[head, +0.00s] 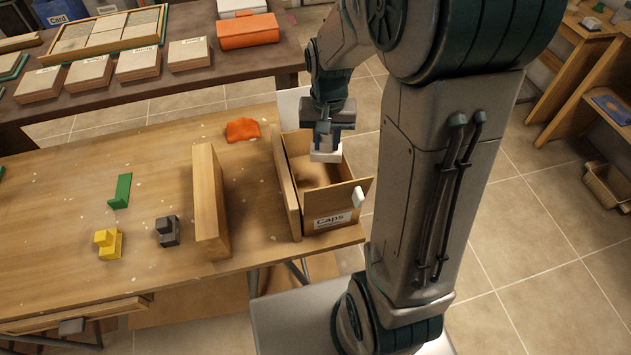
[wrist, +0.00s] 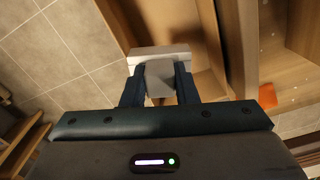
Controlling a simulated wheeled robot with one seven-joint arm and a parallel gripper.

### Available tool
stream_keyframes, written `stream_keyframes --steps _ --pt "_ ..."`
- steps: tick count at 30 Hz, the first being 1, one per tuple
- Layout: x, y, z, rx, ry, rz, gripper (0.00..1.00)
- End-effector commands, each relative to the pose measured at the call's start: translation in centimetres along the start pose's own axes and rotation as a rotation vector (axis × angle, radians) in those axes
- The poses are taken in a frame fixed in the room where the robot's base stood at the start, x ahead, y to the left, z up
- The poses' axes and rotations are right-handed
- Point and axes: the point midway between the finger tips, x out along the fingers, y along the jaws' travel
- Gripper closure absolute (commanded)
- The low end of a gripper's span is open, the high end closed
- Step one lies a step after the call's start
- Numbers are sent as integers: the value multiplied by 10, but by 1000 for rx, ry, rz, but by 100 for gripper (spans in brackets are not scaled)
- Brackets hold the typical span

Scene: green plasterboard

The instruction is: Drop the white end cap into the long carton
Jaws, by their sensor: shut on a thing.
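My gripper (head: 327,140) is shut on the white end cap (head: 326,155), seen at its fingertips. The cap also shows in the wrist view (wrist: 160,53), across the tips of the two dark fingers. The long carton (head: 342,197), labelled "Caps", stands at the table's right end with its top open. The gripper and cap are over the far part of its opening. I cannot tell how far the cap is above the carton floor.
A wooden board (head: 208,200) stands upright left of the carton. A white piece (head: 358,197) is at the carton's near right corner.

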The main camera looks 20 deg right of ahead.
Motion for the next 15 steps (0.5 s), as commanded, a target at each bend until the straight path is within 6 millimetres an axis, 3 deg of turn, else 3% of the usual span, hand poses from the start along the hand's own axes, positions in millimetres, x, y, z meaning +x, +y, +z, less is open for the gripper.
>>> stream_keyframes --steps 6,15 --pt "32 0 0 1 -1 0 95" --pt "42 -2 0 -3 0 0 95"
